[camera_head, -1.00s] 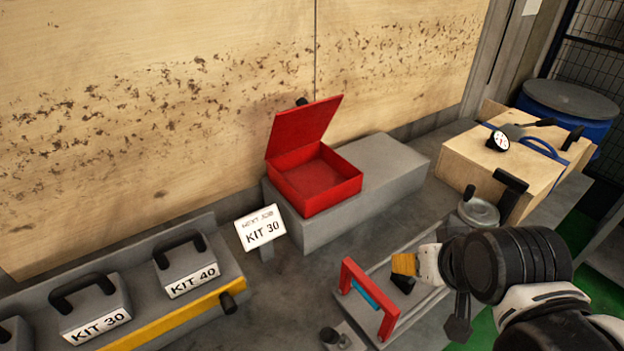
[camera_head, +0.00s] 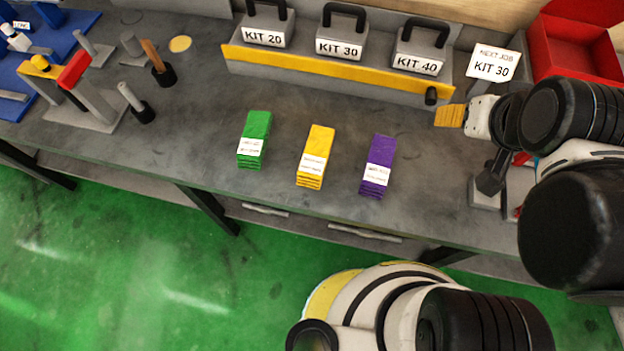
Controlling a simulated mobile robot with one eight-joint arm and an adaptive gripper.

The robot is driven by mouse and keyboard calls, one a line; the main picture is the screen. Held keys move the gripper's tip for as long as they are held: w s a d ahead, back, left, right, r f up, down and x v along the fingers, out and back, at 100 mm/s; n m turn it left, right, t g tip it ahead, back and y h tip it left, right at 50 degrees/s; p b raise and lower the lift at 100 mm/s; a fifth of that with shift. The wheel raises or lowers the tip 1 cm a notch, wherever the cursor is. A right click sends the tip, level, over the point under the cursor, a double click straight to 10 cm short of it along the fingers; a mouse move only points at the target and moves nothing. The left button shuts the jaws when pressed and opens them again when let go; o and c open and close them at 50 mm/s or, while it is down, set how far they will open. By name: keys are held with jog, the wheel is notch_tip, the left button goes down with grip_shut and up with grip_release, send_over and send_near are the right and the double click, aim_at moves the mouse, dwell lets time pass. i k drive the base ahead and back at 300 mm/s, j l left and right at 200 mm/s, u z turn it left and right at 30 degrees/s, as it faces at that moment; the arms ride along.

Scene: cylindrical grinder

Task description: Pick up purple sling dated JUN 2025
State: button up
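A purple sling (camera_head: 381,155), folded into a flat stack, lies on the grey bench with a white label across it. The label text is too small to read, so its date cannot be told. A yellow sling (camera_head: 320,146) and a green sling (camera_head: 257,130) lie in a row to its left, each with a white label. My gripper (camera_head: 450,116) is above the bench to the upper right of the purple sling, apart from it.
Kit blocks marked KIT 20 (camera_head: 263,37), KIT 30 (camera_head: 339,45) and KIT 40 (camera_head: 416,62) stand behind the slings. A NEXT JOB KIT 30 sign (camera_head: 494,65) and a red box (camera_head: 573,50) are at the right. Tool stands (camera_head: 85,95) are at left. Bench around the slings is clear.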

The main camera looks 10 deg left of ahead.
aim_at(376, 173)
jog(key=j+u, duration=0.1)
jog(key=u, duration=0.3)
jog(key=j+z, duration=0.3)
jog(key=j, duration=0.15)
jog(key=j+z, duration=0.3)
jog(key=j, duration=0.15)
jog(key=k+j+z, duration=0.1)
jog(key=j+z, duration=0.15)
jog(key=j, duration=0.2)
jog(key=k+j+z, duration=0.1)
jog(key=j+z, duration=0.2)
jog(key=j, duration=0.15)
jog(key=k+j+z, duration=0.15)
jog(key=j+z, duration=0.15)
jog(key=j, duration=0.15)
jog(key=k+j+z, duration=0.45)
jog(key=j+z, duration=0.15)
jog(key=k+j+z, duration=0.25)
jog(key=j, duration=0.1)
